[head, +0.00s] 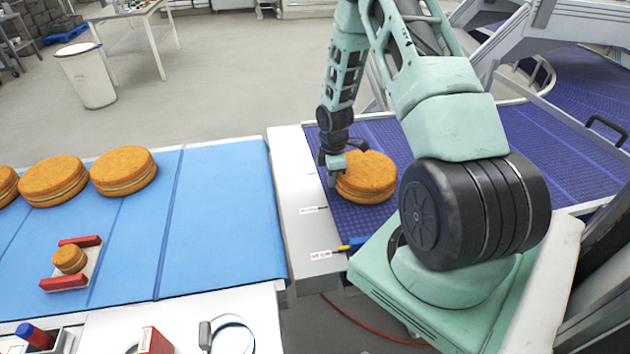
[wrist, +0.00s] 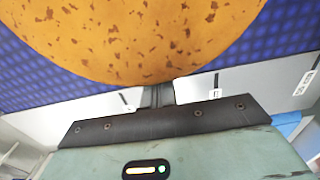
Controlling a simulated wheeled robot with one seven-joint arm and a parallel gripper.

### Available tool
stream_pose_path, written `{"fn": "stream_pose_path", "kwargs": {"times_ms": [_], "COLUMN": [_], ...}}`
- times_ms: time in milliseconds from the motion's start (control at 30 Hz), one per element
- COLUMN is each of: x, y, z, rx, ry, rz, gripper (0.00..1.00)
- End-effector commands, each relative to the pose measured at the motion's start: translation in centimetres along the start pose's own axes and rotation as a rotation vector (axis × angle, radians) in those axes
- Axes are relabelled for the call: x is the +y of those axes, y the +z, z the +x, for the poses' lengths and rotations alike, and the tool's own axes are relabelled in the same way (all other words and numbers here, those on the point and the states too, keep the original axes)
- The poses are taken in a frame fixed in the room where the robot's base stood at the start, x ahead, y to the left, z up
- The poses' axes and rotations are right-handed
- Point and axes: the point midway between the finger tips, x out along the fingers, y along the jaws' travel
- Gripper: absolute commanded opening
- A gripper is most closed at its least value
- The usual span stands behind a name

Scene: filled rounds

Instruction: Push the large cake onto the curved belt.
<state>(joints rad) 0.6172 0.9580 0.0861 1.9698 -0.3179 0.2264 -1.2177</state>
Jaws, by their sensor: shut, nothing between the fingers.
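A large golden-brown filled cake (head: 367,178) lies flat on the purple curved belt (head: 352,214), near the belt's left end. My gripper (head: 334,170) is at the cake's left side, low beside it. In the wrist view the cake (wrist: 140,35) fills the top of the picture, with the purple belt around it. The shut fingers (wrist: 158,95) meet at the cake's near edge, touching it or very close; I cannot tell which. Nothing is held.
A white strip (head: 300,200) separates the blue belt (head: 225,215) from the purple one. More large cakes (head: 123,171) sit at the blue belt's left. A small cake (head: 69,259) stands between red blocks. The blue belt's right part is clear.

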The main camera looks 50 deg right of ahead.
Motion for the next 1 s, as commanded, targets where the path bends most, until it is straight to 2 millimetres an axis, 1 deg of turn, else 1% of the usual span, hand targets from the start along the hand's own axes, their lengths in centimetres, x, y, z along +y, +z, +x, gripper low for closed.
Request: {"fn": "stream_pose_path", "kwargs": {"times_ms": [67,333,467,567,667,700,767,1000], "x": [0.0,0.0,0.0,0.1,0.3,0.3,0.5,0.4], "y": [0.3,0.2,-0.1,-1.1,-2.8,-3.6,-3.3,-3.3], "z": [0.0,0.0,0.0,0.1,0.1,0.1,-1.1,-5.8], "rx": [-0.001,-0.001,-0.001,0.000,0.000,0.000,0.000,0.001], "ry": [0.000,0.000,0.000,0.000,0.001,0.002,0.005,0.005], "rz": [0.001,0.001,-0.001,-0.002,-0.003,-0.003,0.005,0.005], "gripper": [0.00,0.00,0.00,0.00,0.00,0.00,0.00,0.00]}}
